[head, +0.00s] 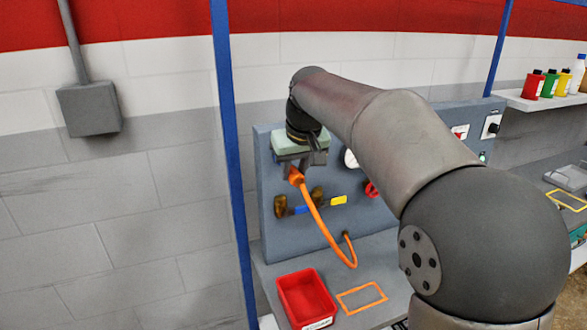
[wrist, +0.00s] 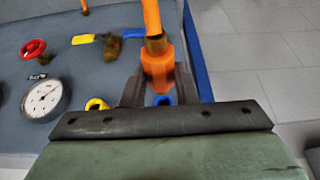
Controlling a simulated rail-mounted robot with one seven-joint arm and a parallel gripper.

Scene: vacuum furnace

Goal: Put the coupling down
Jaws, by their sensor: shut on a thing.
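The orange coupling (head: 296,178) is held between the fingers of my gripper (head: 291,172), in front of the grey panel and above the bench. In the wrist view my gripper (wrist: 159,90) is shut on the coupling (wrist: 158,68), with one dark finger on each side. An orange hose (head: 318,219) runs from the coupling down in a loop to a fitting on the panel. An orange outlined rectangle (head: 341,296) is marked on the bench, lower right of the coupling, and its inside looks empty.
A red tray (head: 283,294) stands left of the rectangle. The panel (head: 266,215) carries brass valves with a blue handle (head: 301,210) and a yellow handle (head: 339,200), a red handwheel (head: 371,190) and a gauge (wrist: 42,99). A blue post (head: 236,175) stands to the left.

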